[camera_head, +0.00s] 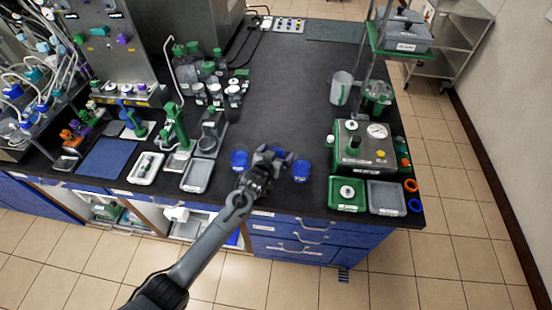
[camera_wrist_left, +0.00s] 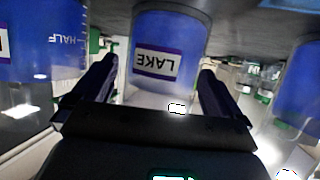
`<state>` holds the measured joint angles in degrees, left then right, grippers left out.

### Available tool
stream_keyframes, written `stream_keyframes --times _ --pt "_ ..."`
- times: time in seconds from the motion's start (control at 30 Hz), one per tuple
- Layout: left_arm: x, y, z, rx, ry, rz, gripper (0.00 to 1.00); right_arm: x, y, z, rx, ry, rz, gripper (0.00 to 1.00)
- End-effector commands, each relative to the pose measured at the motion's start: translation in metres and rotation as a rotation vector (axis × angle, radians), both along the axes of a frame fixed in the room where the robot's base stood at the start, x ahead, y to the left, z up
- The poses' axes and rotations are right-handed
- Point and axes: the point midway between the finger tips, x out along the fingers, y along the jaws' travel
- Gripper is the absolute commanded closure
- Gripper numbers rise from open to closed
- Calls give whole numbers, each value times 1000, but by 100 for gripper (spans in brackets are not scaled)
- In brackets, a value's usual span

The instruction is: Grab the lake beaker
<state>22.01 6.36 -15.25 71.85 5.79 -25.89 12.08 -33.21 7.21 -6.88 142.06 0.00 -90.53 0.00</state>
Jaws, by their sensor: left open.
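The lake beaker (camera_wrist_left: 165,40) is a clear vessel with blue content and a white label reading LAKE, which appears upside down in the left wrist view. My left gripper (camera_wrist_left: 160,70) is open, with one finger on each side of this beaker and no clear grip on it. In the head view my left gripper (camera_head: 270,153) is over the front of the black bench and hides most of the beaker there. My right gripper is not in view.
Two other blue beakers flank the gripper, one on the left (camera_head: 240,158) and one on the right (camera_head: 302,171). A gauge device (camera_head: 355,150), a green tray (camera_head: 347,194) and a grey tray (camera_head: 386,197) stand to the right.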

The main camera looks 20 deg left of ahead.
Motion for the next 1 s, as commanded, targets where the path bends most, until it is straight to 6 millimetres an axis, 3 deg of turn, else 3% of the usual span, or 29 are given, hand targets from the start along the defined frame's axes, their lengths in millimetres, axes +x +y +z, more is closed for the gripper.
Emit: stream_keyframes --times 0.13,0.5,0.77,1.0 --pt "0 0 0 0 0 0 3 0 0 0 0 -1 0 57" --pt "0 0 0 0 0 1 56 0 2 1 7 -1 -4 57" --pt "0 1 3 0 -1 1 56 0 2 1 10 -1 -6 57" --pt "0 1 33 -2 -4 2 56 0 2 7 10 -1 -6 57"
